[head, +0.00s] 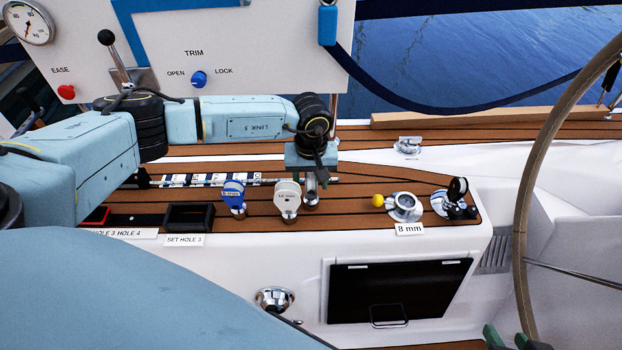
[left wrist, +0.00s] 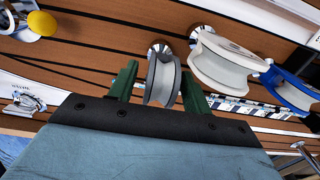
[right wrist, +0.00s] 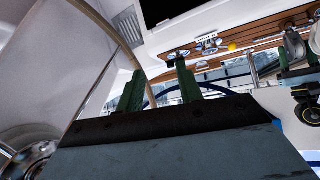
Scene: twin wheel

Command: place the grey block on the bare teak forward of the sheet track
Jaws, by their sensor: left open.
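The grey block (head: 311,194) stands on the teak near the right end of the sheet track (head: 205,180), partly hidden by my left gripper in the head view. My left gripper (left wrist: 158,72) is open, with its green fingers on either side of the grey block (left wrist: 160,82) in the left wrist view; I cannot tell whether they touch it. Bare teak (head: 347,197) lies right of the block. My right gripper (right wrist: 160,72) is open and empty, by the steering wheel, away from the blocks; its fingers also show at the head view's lower right edge.
A white block (head: 288,198) and a blue block (head: 233,195) stand close left of the grey block. A yellow knob (head: 378,200) and a round chrome fitting (head: 404,207) are to the right. A black open box (head: 189,217) sits left. The steering wheel (head: 523,190) rises at right.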

